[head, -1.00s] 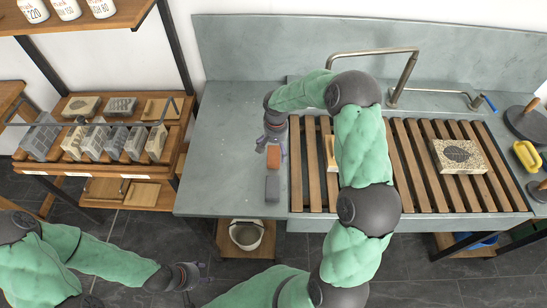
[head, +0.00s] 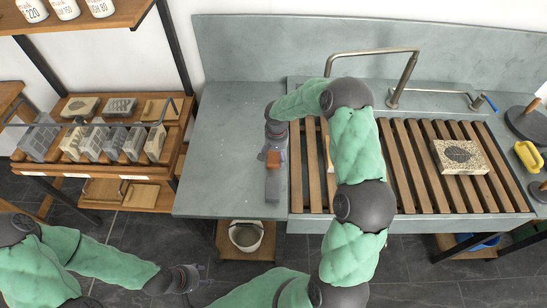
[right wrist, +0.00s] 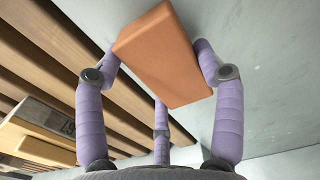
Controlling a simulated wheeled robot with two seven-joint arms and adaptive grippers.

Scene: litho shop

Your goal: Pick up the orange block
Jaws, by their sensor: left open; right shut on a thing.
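The orange block (head: 273,160) is at the left of the slatted sink, over the grey counter, with my right gripper (head: 273,148) around its far end. In the right wrist view the orange block (right wrist: 165,55) sits between the purple fingers (right wrist: 160,75), which are shut on it. I cannot tell whether it is clear of the counter. My left gripper (head: 190,278) is open and empty, low at the left over the floor, away from the block.
The wooden slats (head: 410,170) carry a speckled stone (head: 460,155) at the right. A tap (head: 385,60) arches behind. The counter (head: 225,150) left of the blocks is clear.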

